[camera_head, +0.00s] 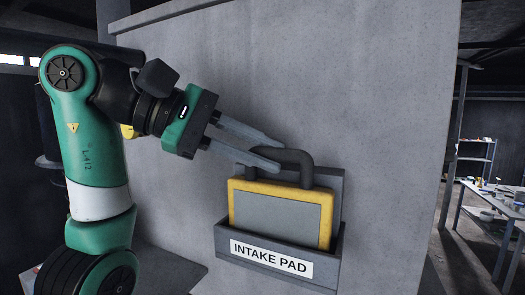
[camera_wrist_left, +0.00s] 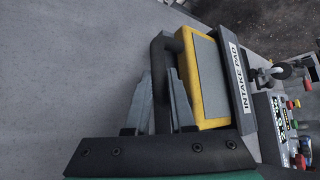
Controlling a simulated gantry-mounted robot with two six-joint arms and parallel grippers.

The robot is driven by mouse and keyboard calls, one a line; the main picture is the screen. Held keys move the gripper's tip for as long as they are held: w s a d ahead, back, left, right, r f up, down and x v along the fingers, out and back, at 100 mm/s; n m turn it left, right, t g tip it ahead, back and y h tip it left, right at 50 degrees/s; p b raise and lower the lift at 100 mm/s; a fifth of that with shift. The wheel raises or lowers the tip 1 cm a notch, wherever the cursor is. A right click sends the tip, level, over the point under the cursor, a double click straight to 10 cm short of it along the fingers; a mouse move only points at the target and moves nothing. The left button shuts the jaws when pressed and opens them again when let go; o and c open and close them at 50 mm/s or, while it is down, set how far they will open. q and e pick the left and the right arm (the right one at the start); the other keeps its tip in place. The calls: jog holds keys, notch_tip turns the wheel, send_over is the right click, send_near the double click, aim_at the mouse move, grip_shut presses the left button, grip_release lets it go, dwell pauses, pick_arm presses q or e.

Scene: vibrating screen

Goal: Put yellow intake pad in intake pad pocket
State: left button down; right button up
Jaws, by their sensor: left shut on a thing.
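The yellow intake pad (camera_head: 278,214) has a yellow frame, a grey face and a dark handle (camera_head: 300,158) on top. Its lower edge is hidden behind the front wall of the grey intake pad pocket (camera_head: 276,261), labelled INTAKE PAD, on the grey panel. The pad stands roughly upright in the pocket. My left gripper (camera_head: 272,152) is shut on the pad's handle from the upper left. The left wrist view also shows the pad (camera_wrist_left: 207,75), the handle between the fingers (camera_wrist_left: 164,100), and the pocket label (camera_wrist_left: 239,78). My right gripper is not in view.
The grey panel wall (camera_head: 330,80) around the pocket is bare. In the left wrist view a control panel with coloured buttons (camera_wrist_left: 285,125) lies beyond the pocket. Shelves and a cluttered table (camera_head: 490,200) stand far off at the right.

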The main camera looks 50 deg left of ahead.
pick_arm(q)
jog(key=c, duration=0.8)
grip_release()
jog(key=shift+f, duration=0.1)
jog(key=shift+o, duration=0.2)
jog(key=shift+r, duration=0.3)
jog(key=b+v, duration=0.1)
jog(key=v, duration=1.1)
jog(key=shift+f+b, duration=0.15)
jog(key=shift+b, duration=0.25)
jog(key=shift+s, duration=0.15)
